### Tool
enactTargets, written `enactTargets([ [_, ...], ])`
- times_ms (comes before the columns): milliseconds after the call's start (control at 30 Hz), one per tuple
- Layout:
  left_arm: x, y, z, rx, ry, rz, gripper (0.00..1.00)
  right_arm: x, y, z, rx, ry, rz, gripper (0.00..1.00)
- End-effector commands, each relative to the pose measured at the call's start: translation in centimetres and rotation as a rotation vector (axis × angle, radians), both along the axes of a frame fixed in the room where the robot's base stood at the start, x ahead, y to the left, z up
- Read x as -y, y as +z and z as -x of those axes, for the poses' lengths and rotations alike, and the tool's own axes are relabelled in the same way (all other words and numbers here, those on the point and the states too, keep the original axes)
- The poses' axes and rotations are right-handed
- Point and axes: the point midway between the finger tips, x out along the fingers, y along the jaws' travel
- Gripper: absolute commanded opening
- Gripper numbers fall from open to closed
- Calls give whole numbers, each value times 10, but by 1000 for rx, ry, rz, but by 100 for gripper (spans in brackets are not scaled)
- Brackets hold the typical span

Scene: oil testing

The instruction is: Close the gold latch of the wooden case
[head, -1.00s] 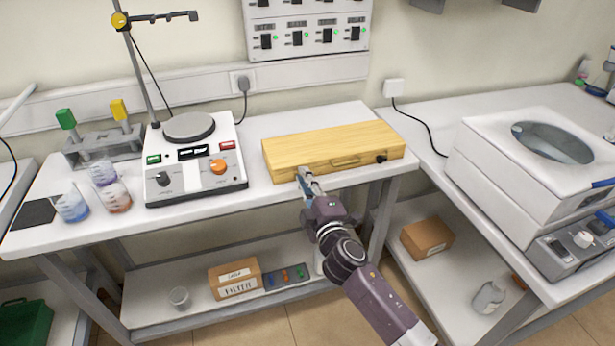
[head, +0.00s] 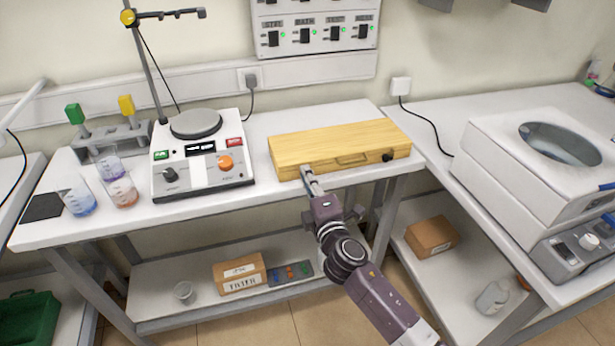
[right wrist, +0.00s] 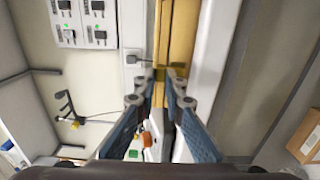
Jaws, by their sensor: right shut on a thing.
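The wooden case (head: 340,138) lies flat on the table with its lid down. Its front face carries a handle (head: 352,160) and a black latch (head: 388,157) near the right end. My right gripper (head: 306,170) is at the left part of the front face. In the right wrist view its fingertips (right wrist: 161,74) meet at the edge of the case (right wrist: 177,40) and are shut on a small gold piece, which looks like the gold latch. The fingers hide most of it, so its position is unclear. My left gripper is not in view.
A hotplate stirrer (head: 200,170) stands left of the case, with beakers (head: 122,190) and a tube rack (head: 112,140) beyond. A white bath (head: 500,165) stands on the right bench. The table strip before the case is narrow.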

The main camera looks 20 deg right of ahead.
Motion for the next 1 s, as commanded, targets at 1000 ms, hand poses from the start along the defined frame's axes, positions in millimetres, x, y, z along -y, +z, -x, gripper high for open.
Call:
enactTargets([
  [1000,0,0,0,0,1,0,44,2,-2,73,-4,1,-2,28],
])
